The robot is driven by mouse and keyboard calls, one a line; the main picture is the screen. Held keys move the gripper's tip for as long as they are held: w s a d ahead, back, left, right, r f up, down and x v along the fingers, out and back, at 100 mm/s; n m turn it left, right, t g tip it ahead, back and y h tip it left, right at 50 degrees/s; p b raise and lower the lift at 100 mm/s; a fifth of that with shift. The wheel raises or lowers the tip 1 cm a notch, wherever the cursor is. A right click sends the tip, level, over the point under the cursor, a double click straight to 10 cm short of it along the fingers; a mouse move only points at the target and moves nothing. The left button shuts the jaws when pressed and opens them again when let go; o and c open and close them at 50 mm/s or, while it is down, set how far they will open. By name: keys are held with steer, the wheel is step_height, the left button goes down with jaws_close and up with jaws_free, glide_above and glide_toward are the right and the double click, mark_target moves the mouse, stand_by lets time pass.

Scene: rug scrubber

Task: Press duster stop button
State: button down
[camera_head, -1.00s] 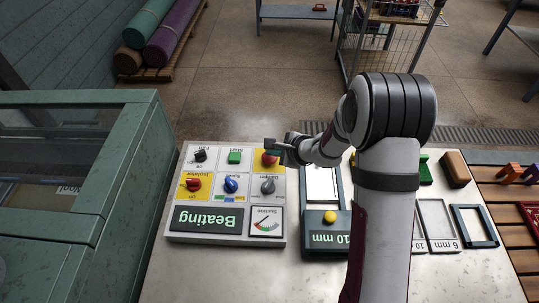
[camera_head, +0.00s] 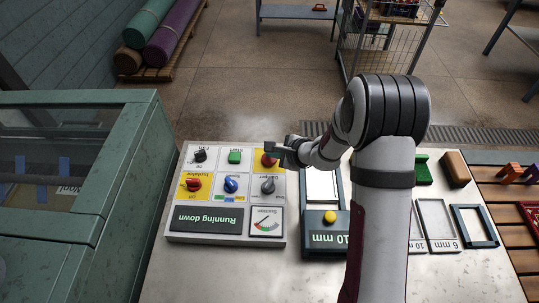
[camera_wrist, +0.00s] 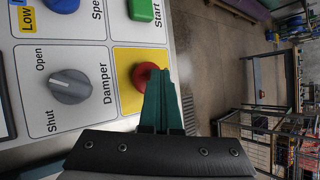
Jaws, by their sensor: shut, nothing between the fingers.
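The red stop button (camera_head: 268,160) sits on a yellow square at the top right of the white control panel (camera_head: 208,154). In the wrist view the red button (camera_wrist: 143,75) shows behind the tip of my gripper (camera_wrist: 160,82). The fingers are shut together and empty, with the tip at the button, covering part of it. I cannot tell surely whether they touch. The panel's display (camera_head: 207,218) reads "Running down".
The green start button (camera_head: 235,157), blue knob (camera_head: 231,184), grey damper knob (camera_head: 267,186) and red knob (camera_head: 193,184) are close by on the panel. A dark frame with a yellow knob (camera_head: 330,216) stands right of it. A green cabinet (camera_head: 120,180) stands left.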

mark_target(273, 160)
steer(key=shift+r, duration=0.95)
steer(key=shift+r, duration=2.5)
steer(key=s+a+r+n+g+y, duration=0.25)
steer(key=s+r+n, duration=0.55)
steer(key=s, duration=0.6)
steer(key=s+d+n+g+h, duration=0.2)
steer(key=s+d, duration=0.3)
steer(key=s, duration=0.5)
steer(key=s+d+n+g+h, duration=0.2)
steer(key=s+d+h, duration=0.3)
steer(key=s, duration=0.6)
steer(key=shift+s+r+n, duration=0.25)
steer(key=shift+s+n, duration=0.05)
steer(key=shift+n, duration=0.3)
